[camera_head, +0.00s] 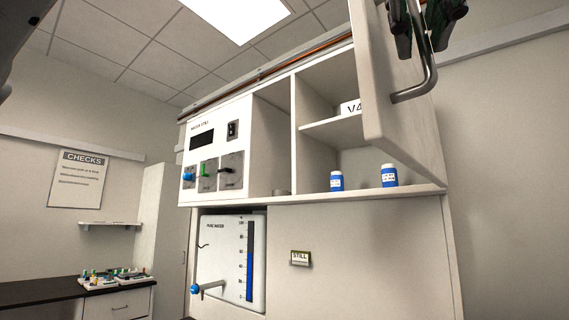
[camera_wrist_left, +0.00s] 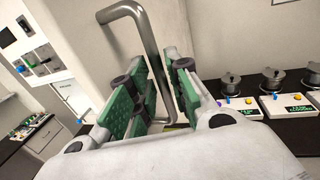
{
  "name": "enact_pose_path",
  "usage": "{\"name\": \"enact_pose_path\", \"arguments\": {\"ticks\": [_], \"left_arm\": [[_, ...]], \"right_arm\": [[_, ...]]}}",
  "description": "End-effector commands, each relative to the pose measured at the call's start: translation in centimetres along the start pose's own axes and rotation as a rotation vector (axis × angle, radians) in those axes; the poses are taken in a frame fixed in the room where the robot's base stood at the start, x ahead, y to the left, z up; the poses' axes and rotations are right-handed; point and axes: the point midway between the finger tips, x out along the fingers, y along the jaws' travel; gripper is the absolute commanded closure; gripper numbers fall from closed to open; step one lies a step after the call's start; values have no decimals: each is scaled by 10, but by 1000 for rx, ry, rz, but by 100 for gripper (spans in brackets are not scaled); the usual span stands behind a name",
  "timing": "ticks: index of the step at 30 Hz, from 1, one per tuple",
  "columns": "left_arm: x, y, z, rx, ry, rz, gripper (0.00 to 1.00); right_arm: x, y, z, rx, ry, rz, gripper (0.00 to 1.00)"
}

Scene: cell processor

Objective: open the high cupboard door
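The high cupboard door (camera_head: 378,90) stands swung out from the right part of the white cabinet, so the shelves behind it show. Its bent metal handle (camera_head: 428,76) is on the door's outer face, and it also shows in the left wrist view (camera_wrist_left: 153,42). My left gripper (camera_head: 422,38) is at the upper part of the handle. In the left wrist view its green-padded fingers (camera_wrist_left: 160,90) lie on both sides of the bar, close against it. The fingers' upper parts are cut off in the head view. My right gripper is not in view.
Inside the cupboard, two blue-and-white jars (camera_head: 337,181) (camera_head: 389,175) stand on the bottom, with a labelled white item (camera_head: 350,107) on the shelf. A control panel (camera_head: 214,150) is to the left. The left wrist view shows pots on devices (camera_wrist_left: 276,98) along a dark counter.

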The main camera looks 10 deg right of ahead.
Motion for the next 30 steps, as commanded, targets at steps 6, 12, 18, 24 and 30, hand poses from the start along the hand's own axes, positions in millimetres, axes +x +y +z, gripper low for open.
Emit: {"name": "enact_pose_path", "arguments": {"ticks": [6,12,18,24,30], "left_arm": [[-29,0,0,1,-3,0,81],[-59,0,0,3,-4,1,81],[-87,0,0,2,-3,1,81],[-102,0,0,2,-2,1,81],[-107,0,-1,2,-1,1,81]], "right_arm": [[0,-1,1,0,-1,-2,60],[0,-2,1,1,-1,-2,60],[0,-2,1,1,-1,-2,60],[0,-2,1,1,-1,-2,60],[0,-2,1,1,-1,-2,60]]}}
